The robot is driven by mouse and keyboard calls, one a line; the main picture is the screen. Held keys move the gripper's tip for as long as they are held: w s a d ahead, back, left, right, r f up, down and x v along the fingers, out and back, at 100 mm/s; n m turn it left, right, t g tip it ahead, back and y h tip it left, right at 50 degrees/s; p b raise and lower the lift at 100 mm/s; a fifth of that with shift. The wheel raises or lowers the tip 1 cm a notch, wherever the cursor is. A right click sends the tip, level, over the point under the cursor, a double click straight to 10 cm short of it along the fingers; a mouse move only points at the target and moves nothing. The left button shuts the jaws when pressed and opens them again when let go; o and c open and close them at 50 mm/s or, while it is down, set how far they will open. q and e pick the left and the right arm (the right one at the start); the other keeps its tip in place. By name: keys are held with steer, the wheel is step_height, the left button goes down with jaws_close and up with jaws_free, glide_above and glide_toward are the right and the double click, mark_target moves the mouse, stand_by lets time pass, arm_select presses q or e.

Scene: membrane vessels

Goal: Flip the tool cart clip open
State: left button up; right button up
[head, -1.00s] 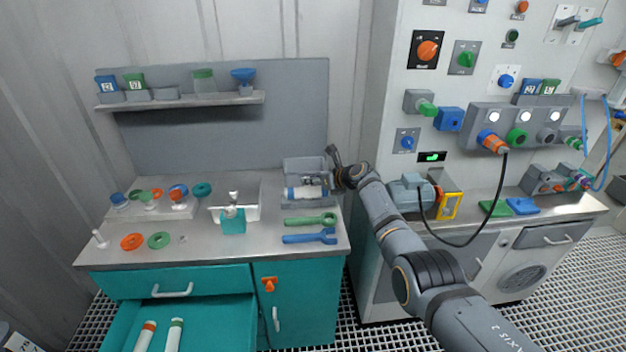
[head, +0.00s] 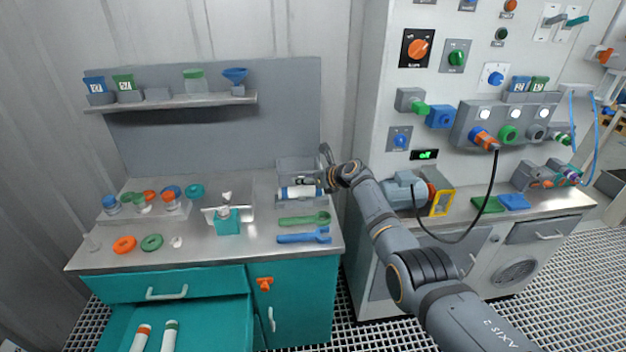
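The tool cart (head: 205,270) is teal with a steel top. A small orange clip (head: 264,283) sits on its front, near the top of the door beside the open drawer. I cannot tell from its size here how its lever lies. My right gripper (head: 322,168) is above the back right of the cart top, at a grey bin (head: 296,165) holding a white and blue cylinder (head: 298,192). It is far from the clip. Its fingers are small and partly merge with the bin, so their opening is unclear. My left gripper is out of view.
The open drawer (head: 180,322) holds two white tubes (head: 140,338). A green wrench (head: 303,219) and a blue wrench (head: 303,237) lie on the cart top. A grey cabinet with a panel (head: 470,90) stands at right. Floor before the cart door looks clear.

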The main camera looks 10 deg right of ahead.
steer(key=v, duration=1.1)
steer(key=shift+s, duration=0.3)
steer(key=shift+d+r, duration=0.1)
